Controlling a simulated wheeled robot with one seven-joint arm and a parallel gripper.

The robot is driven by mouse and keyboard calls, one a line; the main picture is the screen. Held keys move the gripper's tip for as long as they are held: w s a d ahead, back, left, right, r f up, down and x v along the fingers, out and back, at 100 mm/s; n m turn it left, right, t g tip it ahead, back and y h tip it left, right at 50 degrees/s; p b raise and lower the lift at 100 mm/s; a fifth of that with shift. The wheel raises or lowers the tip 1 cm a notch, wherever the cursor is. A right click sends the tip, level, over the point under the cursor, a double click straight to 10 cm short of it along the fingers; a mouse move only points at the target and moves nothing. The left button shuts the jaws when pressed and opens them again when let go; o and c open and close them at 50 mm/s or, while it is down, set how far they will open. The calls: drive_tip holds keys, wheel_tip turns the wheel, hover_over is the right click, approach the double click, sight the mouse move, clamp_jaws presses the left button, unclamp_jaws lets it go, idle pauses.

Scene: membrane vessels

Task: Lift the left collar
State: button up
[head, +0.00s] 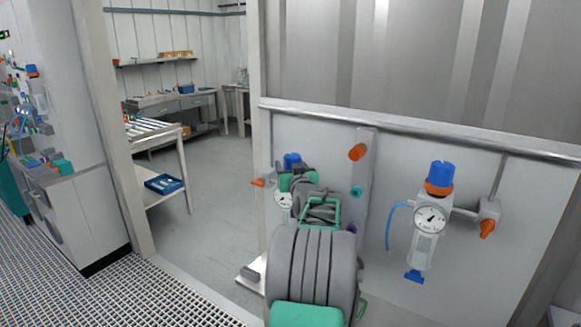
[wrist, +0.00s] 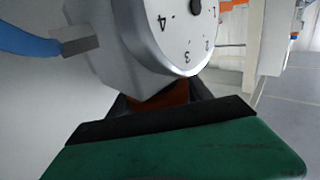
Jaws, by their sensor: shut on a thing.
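The left regulator has a blue knob (head: 291,160) and a round gauge (head: 284,200), partly hidden behind my arm in the head view. My gripper (head: 294,176) is at this regulator, just below the blue knob. In the wrist view the gauge (wrist: 190,30) is close and upside down. The left collar (wrist: 165,98) shows as a small orange-red patch between the gauge body and my dark finger pad. My gripper is shut on it. Most of the collar is hidden by the fingers; I cannot tell its height from the head view.
A second regulator with blue knob, orange collar (head: 438,188) and gauge (head: 430,218) stands to the right on the panel. Orange valve handles (head: 487,228) and (head: 357,152) stick out nearby. A blue hose (wrist: 28,40) runs close beside the left regulator. Open floor (head: 220,215) lies left.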

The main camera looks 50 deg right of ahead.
clamp_jaws()
idle(0.3)
drive_tip(key=shift+r+b, duration=0.3)
drive_tip(key=shift+b, duration=0.5)
drive_tip(key=shift+r, duration=0.65)
drive_tip(key=shift+o, duration=1.5)
unclamp_jaws()
drive_tip(key=o, duration=0.4)
drive_tip(key=shift+f, duration=0.15)
drive_tip(key=shift+c, duration=0.2)
